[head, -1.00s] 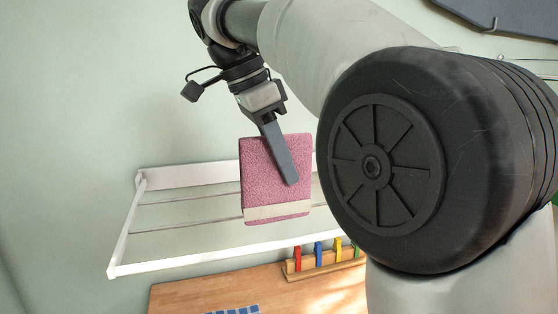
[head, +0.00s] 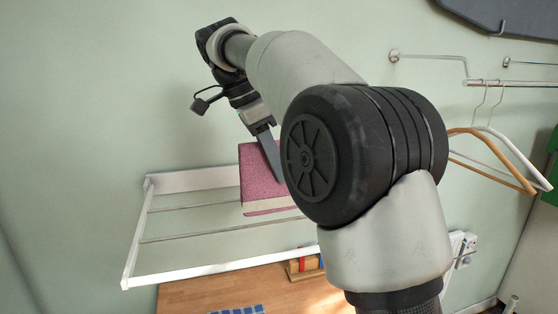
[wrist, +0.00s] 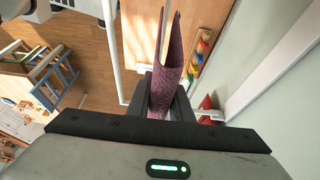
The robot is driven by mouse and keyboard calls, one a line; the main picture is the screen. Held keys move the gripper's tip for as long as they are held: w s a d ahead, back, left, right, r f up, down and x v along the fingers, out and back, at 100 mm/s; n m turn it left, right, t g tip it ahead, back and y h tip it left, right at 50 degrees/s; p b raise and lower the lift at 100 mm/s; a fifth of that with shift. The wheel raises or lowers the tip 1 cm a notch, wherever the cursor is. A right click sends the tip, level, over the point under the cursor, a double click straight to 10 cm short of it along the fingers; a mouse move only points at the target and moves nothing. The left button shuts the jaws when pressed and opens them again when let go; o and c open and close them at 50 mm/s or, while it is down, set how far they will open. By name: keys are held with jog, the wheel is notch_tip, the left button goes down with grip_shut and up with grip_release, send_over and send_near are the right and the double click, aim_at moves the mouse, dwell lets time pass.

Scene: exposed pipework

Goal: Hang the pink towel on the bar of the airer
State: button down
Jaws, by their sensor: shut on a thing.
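The pink towel (head: 259,178) is folded, with a pale band near its lower edge. My gripper (head: 275,170) is shut on the towel and holds it upright; my own arm hides part of the gripper and the towel's right side. The towel also shows edge-on between the fingers in the wrist view (wrist: 170,55). The white airer (head: 137,238) is fixed to the wall, with thin metal bars across its frame. In the head view the towel overlaps the airer's bars; whether it touches them I cannot tell.
A wooden table (head: 190,296) stands below the airer, with a peg rack (head: 305,268) on it. Hangers (head: 505,155) hang from a rail (head: 515,84) at the right.

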notch_tip(320, 180, down, 17)
jog(key=b, duration=1.2)
dwell(0.3)
jog(key=shift+s+f, duration=0.1)
jog(key=c, duration=1.5)
grip_release()
